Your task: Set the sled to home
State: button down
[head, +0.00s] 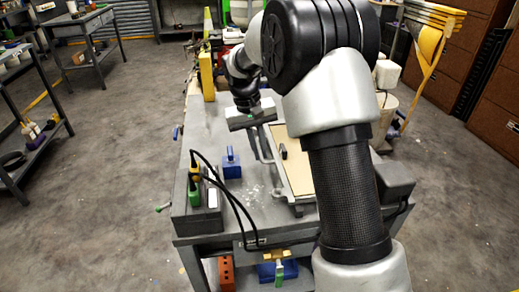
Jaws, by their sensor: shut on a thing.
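My gripper (257,130) is at the far left side of a long framed board (297,172) on the grey workbench. It points down and is shut on a grey bent handle (264,158) beside the board's left edge. I take this handle to be part of the sled, but my arm covers much of the board and sled. The fingertips are small and partly hidden by the gripper body. A small black knob (283,152) stands on the tan board. No home mark can be made out.
A blue block with an upright handle (232,165) stands on the bench (205,140) left of the board. A grey box (198,212) with green and yellow plugs and black cables is at the front left. Shelves (35,150) stand far left.

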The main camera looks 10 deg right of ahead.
jog(key=w+p, duration=0.3)
jog(key=w, duration=0.1)
jog(key=w+p, duration=0.8)
jog(key=w, duration=0.1)
jog(key=shift+r, duration=0.25)
jog(key=shift+w+f+p, duration=0.2)
jog(key=shift+w+p, duration=0.2)
jog(key=shift+w, duration=0.2)
jog(key=c, duration=1.8)
grip_release()
jog(key=shift+c, duration=0.2)
jog(key=a+r+p, duration=0.3)
jog(key=r+p, duration=0.1)
jog(key=r, duration=1.3)
jog(key=shift+a, duration=0.15)
jog(key=shift+r, duration=0.1)
